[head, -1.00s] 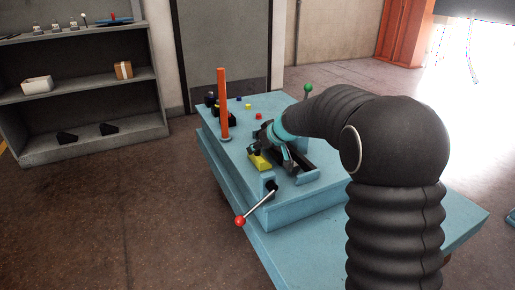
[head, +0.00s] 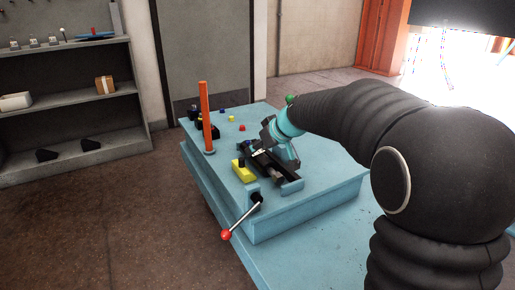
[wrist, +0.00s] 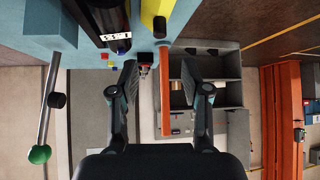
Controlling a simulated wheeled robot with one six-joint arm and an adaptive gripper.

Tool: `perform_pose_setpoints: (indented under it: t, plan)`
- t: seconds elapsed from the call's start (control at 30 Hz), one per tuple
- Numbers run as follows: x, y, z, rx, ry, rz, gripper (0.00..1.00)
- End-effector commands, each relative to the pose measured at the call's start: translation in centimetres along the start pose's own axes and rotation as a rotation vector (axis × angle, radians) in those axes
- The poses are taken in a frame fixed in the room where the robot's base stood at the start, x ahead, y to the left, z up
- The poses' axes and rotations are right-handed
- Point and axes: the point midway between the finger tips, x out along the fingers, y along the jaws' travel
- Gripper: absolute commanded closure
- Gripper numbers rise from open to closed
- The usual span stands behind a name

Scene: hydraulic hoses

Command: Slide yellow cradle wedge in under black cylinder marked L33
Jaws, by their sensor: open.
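The yellow cradle wedge (head: 243,173) lies on the blue bench beside the dark cradle, with a black knob on top. It also shows at the top of the wrist view (wrist: 153,10). The black cylinder (wrist: 106,20) has a white label on its end; I cannot read the marks for sure. In the head view the cylinder (head: 272,170) lies in the cradle, partly hidden by my gripper. My gripper (wrist: 159,74) is open with nothing between its fingers. In the head view it (head: 258,147) is above the cylinder's far end, apart from the wedge.
An orange post (head: 207,118) stands on the bench left of the wedge. A red-knobbed lever (head: 227,235) sticks out at the front, and a green-knobbed lever (wrist: 40,153) shows in the wrist view. Small coloured blocks (head: 242,128) lie behind. Grey shelves (head: 75,90) stand far left.

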Motion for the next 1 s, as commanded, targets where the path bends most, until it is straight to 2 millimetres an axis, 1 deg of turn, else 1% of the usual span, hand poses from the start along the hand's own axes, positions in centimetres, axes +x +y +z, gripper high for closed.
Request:
perform_pose_setpoints:
  t: [0.03, 0.07, 0.1, 0.17, 0.2, 0.27, 0.37, 0.47, 0.5, 0.57, 0.6, 0.67, 0.7, 0.77, 0.8, 0.87, 0.9, 0.97, 1.0]
  plan:
    - [0.0, -0.1, 0.0, -0.001, 0.000, -0.001, 0.65]
    - [0.0, -0.2, -0.1, -0.003, 0.000, -0.003, 0.72]
    - [0.1, -0.6, -0.3, -0.007, -0.001, -0.008, 0.82]
    - [0.7, -1.6, -0.6, -0.018, -0.007, -0.024, 0.97]
    - [1.4, -2.5, -0.7, -0.026, -0.015, -0.041, 1.00]
    - [2.7, -4.3, -1.0, -0.044, -0.029, -0.071, 1.00]
    - [5.1, -7.3, -2.7, -0.111, -0.048, -0.114, 1.00]
    - [7.3, -10.7, -4.3, -0.249, -0.094, -0.161, 1.00]
    - [8.1, -12.1, -4.9, -0.325, -0.120, -0.182, 1.00]
    - [9.2, -14.1, -5.5, -0.460, -0.167, -0.214, 1.00]
    - [9.8, -15.3, -5.8, -0.554, -0.200, -0.232, 1.00]
    - [10.5, -16.7, -6.2, -0.704, -0.257, -0.257, 1.00]
    - [10.8, -17.4, -6.3, -0.807, -0.299, -0.270, 1.00]
    - [11.1, -18.1, -6.6, -0.964, -0.371, -0.283, 1.00]
    - [11.1, -18.1, -6.8, -1.066, -0.422, -0.288, 1.00]
    - [10.8, -17.6, -7.2, -1.208, -0.506, -0.288, 1.00]
    - [10.3, -16.9, -7.5, -1.289, -0.562, -0.283, 1.00]
    - [9.3, -15.3, -7.8, -1.389, -0.648, -0.274, 1.00]
    - [8.5, -14.1, -8.1, -1.440, -0.701, -0.267, 1.00]
